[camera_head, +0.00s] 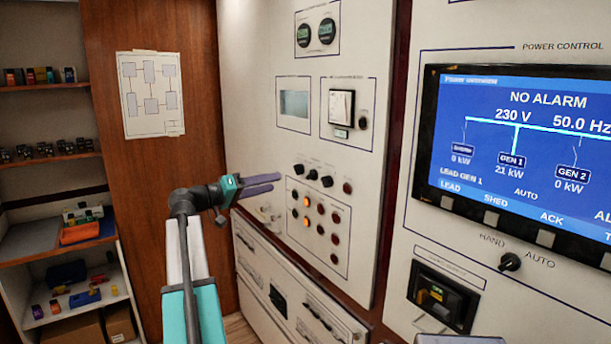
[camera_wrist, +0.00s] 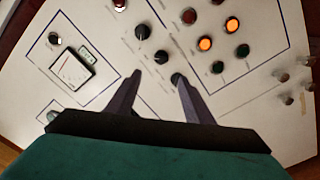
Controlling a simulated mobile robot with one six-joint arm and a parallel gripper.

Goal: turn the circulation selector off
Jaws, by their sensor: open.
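Three black rotary knobs sit in a slanting row on the white panel in the head view: a left knob (camera_head: 298,169), a middle knob (camera_head: 312,175) and a right knob (camera_head: 327,181). Their labels are too small to read, so I cannot tell which is the circulation selector. My gripper (camera_head: 277,182) is open and empty, left of the row. In the wrist view the fingers (camera_wrist: 158,82) stand apart. The right fingertip is close to the lowest knob (camera_wrist: 177,79); I cannot tell whether they touch. Another knob (camera_wrist: 160,57) shows beyond the gap.
Below the knobs is a framed block of red and lit orange lamps (camera_head: 307,202). A meter (camera_head: 341,106) with a small knob (camera_head: 363,122) is above. A power screen (camera_head: 525,150) is at right. Shelves (camera_head: 45,160) with small items are at left.

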